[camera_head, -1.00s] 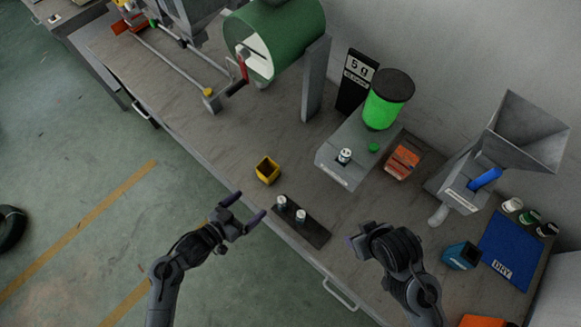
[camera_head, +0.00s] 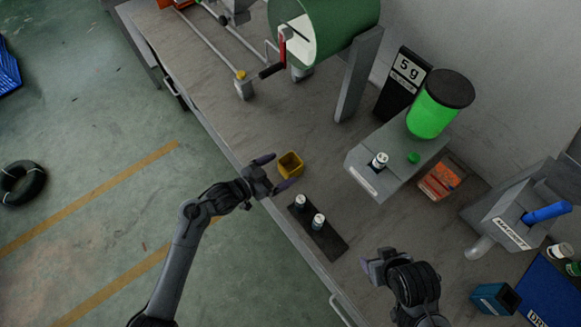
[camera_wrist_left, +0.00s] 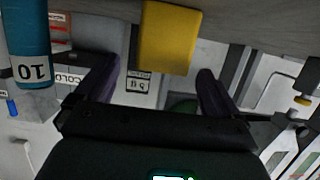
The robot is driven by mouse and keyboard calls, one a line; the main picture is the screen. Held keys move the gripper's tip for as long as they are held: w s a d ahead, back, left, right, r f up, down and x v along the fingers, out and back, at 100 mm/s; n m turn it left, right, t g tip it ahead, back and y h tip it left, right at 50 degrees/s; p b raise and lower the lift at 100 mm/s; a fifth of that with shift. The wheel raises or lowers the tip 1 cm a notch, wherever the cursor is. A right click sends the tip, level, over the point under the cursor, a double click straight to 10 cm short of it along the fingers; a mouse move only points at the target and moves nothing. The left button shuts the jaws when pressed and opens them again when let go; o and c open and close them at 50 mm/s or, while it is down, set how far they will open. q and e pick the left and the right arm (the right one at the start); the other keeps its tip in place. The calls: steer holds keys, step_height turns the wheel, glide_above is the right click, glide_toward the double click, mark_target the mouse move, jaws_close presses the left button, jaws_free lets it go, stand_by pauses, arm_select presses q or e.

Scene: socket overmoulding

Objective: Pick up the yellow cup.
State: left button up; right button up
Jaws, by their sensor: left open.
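The yellow cup (camera_head: 291,164) is a small square open-topped cup standing on the grey workbench near its front edge. My left gripper (camera_head: 276,173) is open beside the cup, on its front-left side in the head view, with the fingers pointing toward it. In the left wrist view the cup (camera_wrist_left: 168,38) shows ahead, between the two spread dark fingers (camera_wrist_left: 155,85) and slightly beyond their tips. My right gripper (camera_head: 374,268) is over the front of the bench at the lower right, empty; its fingers are partly hidden by its own wrist.
A dark tray (camera_head: 332,241) with two small silver-topped pieces lies just right of the left gripper. A grey dispenser (camera_head: 387,170) with a green container stands farther back. A blue cup (camera_head: 493,299) is at the lower right. The bench left of the yellow cup is clear.

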mark_target(297, 158)
arm_select(q)
steer(key=shift+r+b+x, duration=0.15)
steer(key=shift+b+x, duration=0.05)
steer(key=shift+x, duration=1.05)
steer(key=shift+r+b+x, duration=0.15)
steer(key=shift+b+x, duration=0.05)
steer(key=shift+x, duration=1.05)
arm_select(e)
steer(key=shift+a+f, duration=0.1)
steer(key=shift+f, duration=0.35)
arm_select(q)
steer(key=shift+w, duration=0.15)
steer(key=shift+c, duration=0.3)
steer(key=c, duration=1)
steer(key=shift+o, duration=0.2)
